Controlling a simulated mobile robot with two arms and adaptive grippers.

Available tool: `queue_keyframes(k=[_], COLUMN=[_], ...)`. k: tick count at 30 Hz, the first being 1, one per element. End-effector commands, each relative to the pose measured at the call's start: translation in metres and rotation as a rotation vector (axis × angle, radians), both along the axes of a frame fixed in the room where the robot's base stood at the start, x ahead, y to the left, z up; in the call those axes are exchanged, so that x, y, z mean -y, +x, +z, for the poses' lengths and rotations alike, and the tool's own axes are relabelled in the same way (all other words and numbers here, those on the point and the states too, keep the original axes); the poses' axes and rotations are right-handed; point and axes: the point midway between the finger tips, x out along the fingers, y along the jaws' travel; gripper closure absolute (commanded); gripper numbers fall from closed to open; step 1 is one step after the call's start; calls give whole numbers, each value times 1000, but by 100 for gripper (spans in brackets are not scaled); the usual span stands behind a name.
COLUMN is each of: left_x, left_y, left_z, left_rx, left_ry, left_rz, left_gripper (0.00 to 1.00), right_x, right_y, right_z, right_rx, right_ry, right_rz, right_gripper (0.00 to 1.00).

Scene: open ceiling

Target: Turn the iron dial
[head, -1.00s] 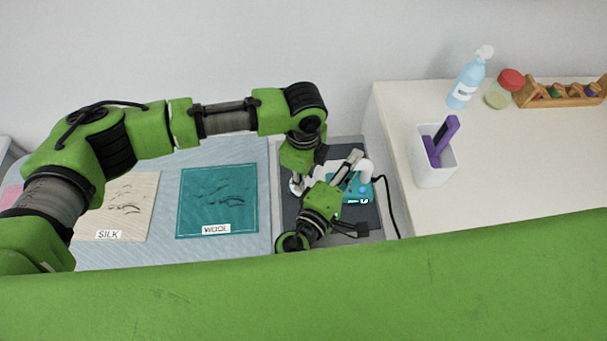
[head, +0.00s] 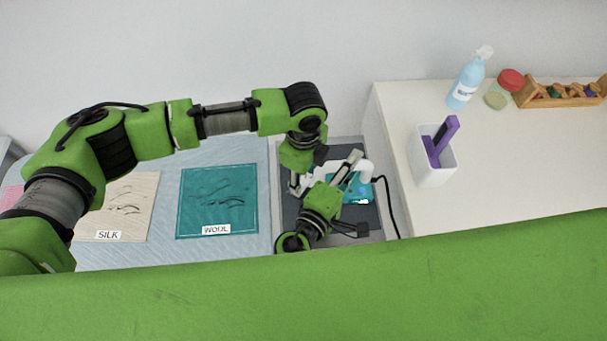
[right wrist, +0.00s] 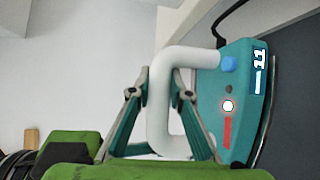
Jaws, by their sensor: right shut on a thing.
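The teal iron (head: 353,190) with its white handle sits on a dark pad in the head view, partly covered by my arms. In the right wrist view its face (right wrist: 240,100) shows a blue knob (right wrist: 228,63), a small lit display, a glowing round light and a red bar. I cannot tell for certain which part is the dial. My right gripper (right wrist: 160,95) is shut on the white handle (right wrist: 166,110), with a finger on either side. My left gripper (head: 298,183) points down at the left of the iron; its fingertips are largely hidden.
A wool cloth (head: 217,190) and a silk cloth (head: 122,205) lie on the pale board to the left. A black cord (head: 391,205) runs from the iron's right side. A white counter at right holds a container (head: 432,165), a spray bottle (head: 467,82) and a wooden rack (head: 560,95).

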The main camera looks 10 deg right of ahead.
Motion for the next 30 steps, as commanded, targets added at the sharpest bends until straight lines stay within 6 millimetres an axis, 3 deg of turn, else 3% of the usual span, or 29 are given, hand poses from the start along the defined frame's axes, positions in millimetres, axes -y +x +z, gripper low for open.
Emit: queue_keyframes(k=[4, 8, 21, 30], left_x=[0, 0, 0, 0], left_y=[0, 0, 0, 0], left_z=[3, 19, 105, 120], left_rx=[0, 1, 2, 0], left_ry=[0, -2, -1, 0], left_rz=[0, 0, -1, 0], left_gripper=[60, 60, 60, 60], right_x=[0, 0, 0, 0], right_y=[-1, 0, -1, -1], right_z=[-1, -1, -1, -1], right_rx=[-3, -3, -3, -3], right_ry=[-1, -1, -1, -1], right_rz=[-1, -1, -1, -1], right_gripper=[100, 100, 100, 100])
